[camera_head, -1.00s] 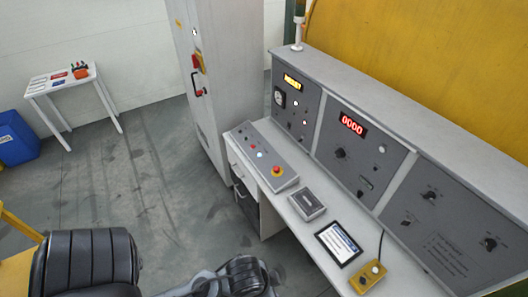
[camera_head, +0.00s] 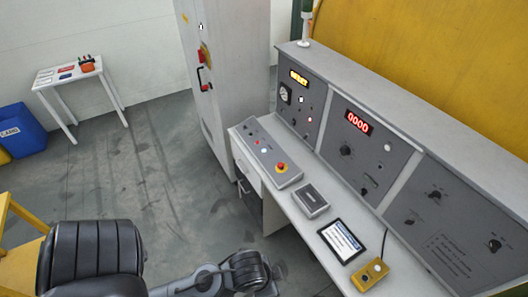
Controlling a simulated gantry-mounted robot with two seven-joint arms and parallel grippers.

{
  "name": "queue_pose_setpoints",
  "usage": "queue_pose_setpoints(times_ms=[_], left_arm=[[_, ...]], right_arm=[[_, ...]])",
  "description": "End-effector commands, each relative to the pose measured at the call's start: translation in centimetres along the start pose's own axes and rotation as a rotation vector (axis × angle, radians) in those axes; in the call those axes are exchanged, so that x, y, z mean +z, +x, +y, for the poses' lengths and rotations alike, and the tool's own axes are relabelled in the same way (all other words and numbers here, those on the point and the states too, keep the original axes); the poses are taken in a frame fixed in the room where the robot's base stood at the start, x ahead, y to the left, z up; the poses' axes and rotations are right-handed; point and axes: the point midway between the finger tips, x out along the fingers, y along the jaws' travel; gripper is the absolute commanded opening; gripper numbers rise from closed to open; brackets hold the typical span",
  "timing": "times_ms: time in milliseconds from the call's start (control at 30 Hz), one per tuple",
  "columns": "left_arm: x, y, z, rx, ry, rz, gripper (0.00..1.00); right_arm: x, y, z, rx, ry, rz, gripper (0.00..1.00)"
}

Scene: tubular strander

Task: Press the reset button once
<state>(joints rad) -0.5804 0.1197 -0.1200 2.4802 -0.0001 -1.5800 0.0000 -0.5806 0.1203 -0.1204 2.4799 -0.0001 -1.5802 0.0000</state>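No button with a readable reset label shows in the head view. A sloped grey button box (camera_head: 257,148) on the desk carries several small buttons. One is a lit white button (camera_head: 264,150), and at its near right end is a red mushroom button on a yellow base (camera_head: 281,168). A yellow box with round buttons (camera_head: 370,273) lies near the desk's front right. Black ribbed parts of my arms fill the bottom left and bottom middle, away from the desk's buttons. Neither of my grippers shows.
An upright panel with a red 0000 display (camera_head: 358,122) stands behind the desk. A tablet (camera_head: 342,240) and a small grey box (camera_head: 311,201) lie on the desk. A tall grey cabinet (camera_head: 228,75) stands left of it. A white table (camera_head: 78,78) and blue bin (camera_head: 22,130) stand far left.

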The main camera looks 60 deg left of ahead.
Motion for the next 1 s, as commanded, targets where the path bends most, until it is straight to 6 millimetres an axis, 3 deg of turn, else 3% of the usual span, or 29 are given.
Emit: queue_pose_setpoints(times_ms=[33,267,1000], left_arm=[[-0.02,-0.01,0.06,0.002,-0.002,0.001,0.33],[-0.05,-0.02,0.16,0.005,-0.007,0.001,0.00],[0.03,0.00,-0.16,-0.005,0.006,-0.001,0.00]], right_arm=[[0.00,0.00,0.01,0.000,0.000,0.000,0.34],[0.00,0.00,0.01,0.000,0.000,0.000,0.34],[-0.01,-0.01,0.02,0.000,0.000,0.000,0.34]])
